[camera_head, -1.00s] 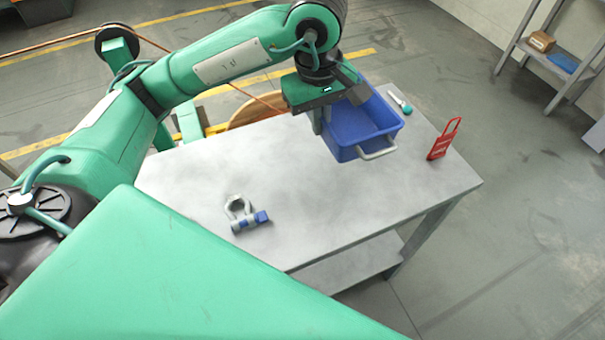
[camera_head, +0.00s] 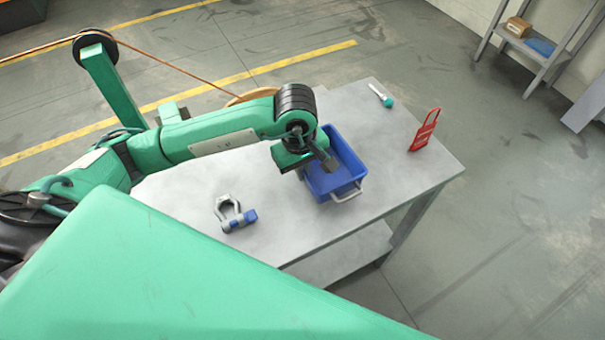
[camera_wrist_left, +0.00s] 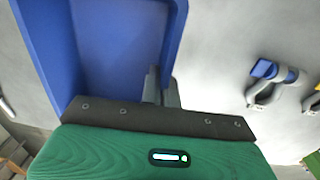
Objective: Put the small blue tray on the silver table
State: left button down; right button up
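The small blue tray (camera_head: 350,152), with a light handle at its near end, is at the silver table (camera_head: 400,175), right of the table's middle. It looks level and at or very close to the tabletop; a small gap underneath cannot be ruled out. My left gripper (camera_head: 308,172) is at the tray's left wall. In the left wrist view the two grey fingers (camera_wrist_left: 162,88) are close together on either side of the tray's rim, and the tray (camera_wrist_left: 115,45) fills the upper left. The fingertips are partly hidden by the wall. My right gripper is not in view.
A grey shackle with a blue pin (camera_head: 235,215) lies on the table left of the tray. A red hasp (camera_head: 425,130) stands near the right edge, and a teal-and-white tool (camera_head: 382,96) lies at the far edge. A grey shelf (camera_head: 535,50) stands far right.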

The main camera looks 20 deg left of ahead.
pick_arm(q)
notch_tip(320, 180, down, 2)
jog(key=shift+f, duration=0.2)
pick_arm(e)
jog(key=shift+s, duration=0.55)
pick_arm(q)
jog(key=shift+f, duration=0.25)
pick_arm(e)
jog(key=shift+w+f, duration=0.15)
pick_arm(q)
jog(key=c, duration=1.7)
grip_release()
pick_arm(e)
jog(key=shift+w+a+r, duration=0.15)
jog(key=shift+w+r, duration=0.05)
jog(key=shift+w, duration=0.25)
pick_arm(q)
jog(key=shift+r, duration=0.1)
